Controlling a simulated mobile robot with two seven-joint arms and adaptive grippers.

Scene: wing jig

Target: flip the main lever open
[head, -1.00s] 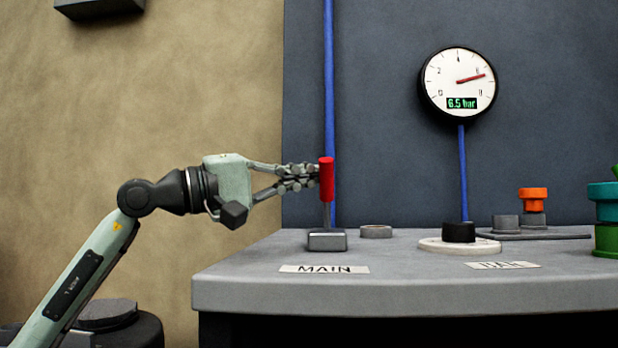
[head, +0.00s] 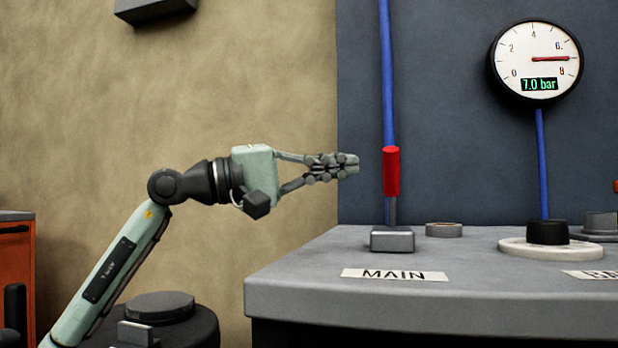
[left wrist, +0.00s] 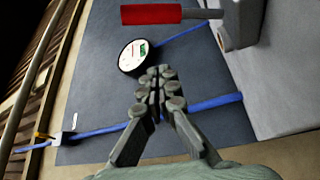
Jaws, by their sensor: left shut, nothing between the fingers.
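The main lever (head: 391,172) has a red grip and stands near upright on a small grey base (head: 392,240) behind the MAIN label (head: 395,275). Its red grip also shows at the top of the left wrist view (left wrist: 151,14). My left gripper (head: 355,164) is shut and empty, to the left of the red grip, with a small gap between them in the head view. The shut fingers also show in the left wrist view (left wrist: 155,78). My right gripper is not in view.
A round gauge (head: 536,62) on the dark panel reads 7.0 bar. A blue pipe (head: 387,70) runs down behind the lever. On the grey bench (head: 450,300) are a low grey ring (head: 444,230) and a black knob (head: 547,232) on a white disc.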

